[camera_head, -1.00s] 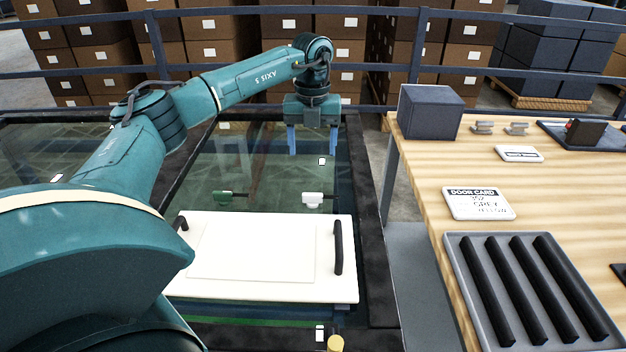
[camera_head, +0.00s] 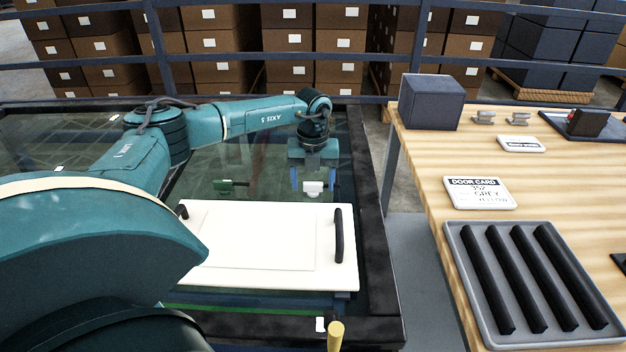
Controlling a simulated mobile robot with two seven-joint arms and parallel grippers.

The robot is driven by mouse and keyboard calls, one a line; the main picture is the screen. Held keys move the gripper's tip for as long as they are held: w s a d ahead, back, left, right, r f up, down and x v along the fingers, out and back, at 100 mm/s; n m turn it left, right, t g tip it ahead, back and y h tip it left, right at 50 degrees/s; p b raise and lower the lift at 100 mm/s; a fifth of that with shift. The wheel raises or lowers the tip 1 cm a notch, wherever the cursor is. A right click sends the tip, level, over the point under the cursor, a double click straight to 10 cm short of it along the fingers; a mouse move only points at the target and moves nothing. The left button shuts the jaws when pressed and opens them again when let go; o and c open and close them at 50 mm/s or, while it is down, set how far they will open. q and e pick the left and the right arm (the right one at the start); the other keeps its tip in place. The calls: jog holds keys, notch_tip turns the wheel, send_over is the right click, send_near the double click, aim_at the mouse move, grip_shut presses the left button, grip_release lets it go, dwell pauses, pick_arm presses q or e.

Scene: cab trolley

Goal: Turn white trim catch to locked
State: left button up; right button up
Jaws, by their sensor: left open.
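The white trim catch (camera_head: 314,187) is a small white piece on the dark glassy surface, behind the white panel (camera_head: 262,258). My left gripper (camera_head: 313,180) points down at it, with blue fingers spread open. In the picture one finger is on each side of the catch. Whether they touch it, or how high they are above it, I cannot tell. A green catch (camera_head: 228,187) with a dark bar sits to the left. The white catch's lever position is too small to read. My right gripper is not in view.
The white panel has a black handle (camera_head: 339,236) at each side. A wooden table (camera_head: 420,170) on the right holds a door card (camera_head: 478,193), a dark box (camera_head: 431,101) and a grey tray (camera_head: 455,262) with black bars. A dark frame (camera_head: 372,240) borders the glass.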

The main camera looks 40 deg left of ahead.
pick_arm(q)
jog(key=shift+c, duration=0.4)
jog(key=c, duration=0.9)
jog(key=shift+m, duration=0.3)
jog(key=shift+r+m+p, duration=0.1)
jog(key=shift+m+p, duration=0.55)
jog(key=shift+m, duration=0.55)
jog(key=m+p, duration=0.1)
jog(key=m, duration=0.4)
jog(key=shift+m, duration=0.3)
jog(key=m, duration=0.9)
jog(key=shift+m, duration=0.3)
